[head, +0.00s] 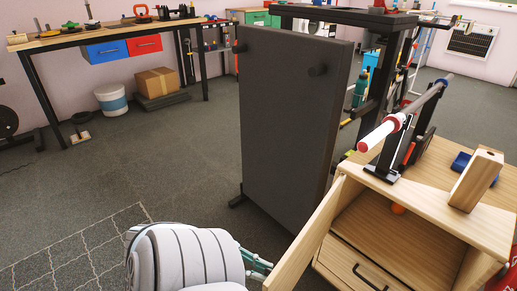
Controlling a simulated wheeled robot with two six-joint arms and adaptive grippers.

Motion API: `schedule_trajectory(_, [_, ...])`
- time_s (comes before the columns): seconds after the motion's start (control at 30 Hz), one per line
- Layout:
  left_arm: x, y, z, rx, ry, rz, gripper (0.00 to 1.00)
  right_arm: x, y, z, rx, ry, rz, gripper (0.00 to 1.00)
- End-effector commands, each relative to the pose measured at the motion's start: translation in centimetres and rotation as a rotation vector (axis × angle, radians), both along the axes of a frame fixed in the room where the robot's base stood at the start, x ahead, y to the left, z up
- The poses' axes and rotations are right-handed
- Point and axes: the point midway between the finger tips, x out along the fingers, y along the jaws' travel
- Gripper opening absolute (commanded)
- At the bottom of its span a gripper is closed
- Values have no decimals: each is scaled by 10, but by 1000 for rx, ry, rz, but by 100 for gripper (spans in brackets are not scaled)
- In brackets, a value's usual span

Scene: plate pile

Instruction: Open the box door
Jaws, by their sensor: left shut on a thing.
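The light wooden box (430,208) stands at the right, with an open upper compartment and a drawer (362,265) with a black handle below it. Its door (308,235) is swung out from the compartment's left side and seen nearly edge-on. My left gripper (264,266) is at the door's near, lower end, shut on the door; the fingertips are partly hidden by the door and by my striped white arm. A small orange ball (397,209) is inside the compartment near its top. My right gripper is not in view.
On the box top are a barbell-like bar (405,115) on a black stand, a wooden block (476,180) and a blue tray (474,168). A tall dark panel (285,120) stands behind the door. The floor (160,165) to the left is mostly clear.

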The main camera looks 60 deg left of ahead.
Motion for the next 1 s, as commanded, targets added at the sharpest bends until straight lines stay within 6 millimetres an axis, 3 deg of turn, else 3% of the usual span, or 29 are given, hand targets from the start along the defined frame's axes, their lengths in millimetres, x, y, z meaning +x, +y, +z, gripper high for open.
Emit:
schedule_trajectory(0.03, [10, 6, 4, 5, -14, 26, 0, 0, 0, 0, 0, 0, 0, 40])
schedule_trajectory(0.17, [10, 6, 4, 5, -14, 27, 0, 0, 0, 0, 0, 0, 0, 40])
schedule_trajectory(0.2, [10, 6, 4, 5, -16, 27, 20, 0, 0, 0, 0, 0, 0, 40])
schedule_trajectory(0.27, [10, 6, 4, 4, -17, 27, 30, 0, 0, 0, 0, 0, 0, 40])
schedule_trajectory(1.0, [2, 6, 2, 1, -11, 35, 30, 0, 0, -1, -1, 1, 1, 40])
